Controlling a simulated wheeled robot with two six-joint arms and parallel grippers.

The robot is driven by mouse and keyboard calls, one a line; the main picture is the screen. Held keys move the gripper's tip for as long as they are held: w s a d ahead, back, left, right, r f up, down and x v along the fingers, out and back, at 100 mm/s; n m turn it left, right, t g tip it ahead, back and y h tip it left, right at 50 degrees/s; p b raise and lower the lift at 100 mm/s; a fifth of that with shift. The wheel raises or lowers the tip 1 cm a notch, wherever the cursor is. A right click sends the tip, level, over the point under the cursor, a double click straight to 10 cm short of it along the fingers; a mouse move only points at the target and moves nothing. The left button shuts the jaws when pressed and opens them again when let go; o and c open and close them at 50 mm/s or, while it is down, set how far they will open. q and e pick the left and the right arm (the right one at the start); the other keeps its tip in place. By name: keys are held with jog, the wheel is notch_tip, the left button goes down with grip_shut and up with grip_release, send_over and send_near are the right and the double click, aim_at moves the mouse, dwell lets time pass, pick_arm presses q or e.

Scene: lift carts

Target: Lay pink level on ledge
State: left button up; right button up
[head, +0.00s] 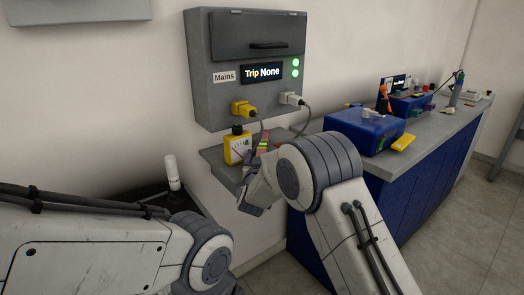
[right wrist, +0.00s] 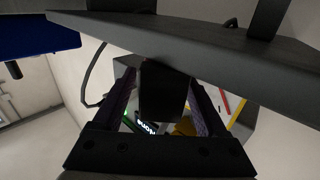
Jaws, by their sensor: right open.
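A pink-red bar with a green patch, which looks like the pink level (head: 262,149), is at the grey ledge (head: 217,157) under the mains box in the head view. My right arm hides part of it, so I cannot tell how fully it rests there. My right gripper (head: 252,208) is at the front of the ledge, low and close to it. In the right wrist view its two fingers (right wrist: 163,108) are apart. A dark block shows between them; I cannot tell what it is. My left arm comes in at the lower left, its gripper out of view.
A yellow meter (head: 237,147) stands on the ledge, left of the level. The mains box (head: 222,98) above has a yellow plug (head: 243,108) and a pale plug (head: 290,98) with hanging cables. A blue case (head: 350,130) sits on the counter (head: 425,139) to the right.

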grip_shut()
jog(key=shift+r, duration=0.1)
jog(key=shift+r, duration=0.1)
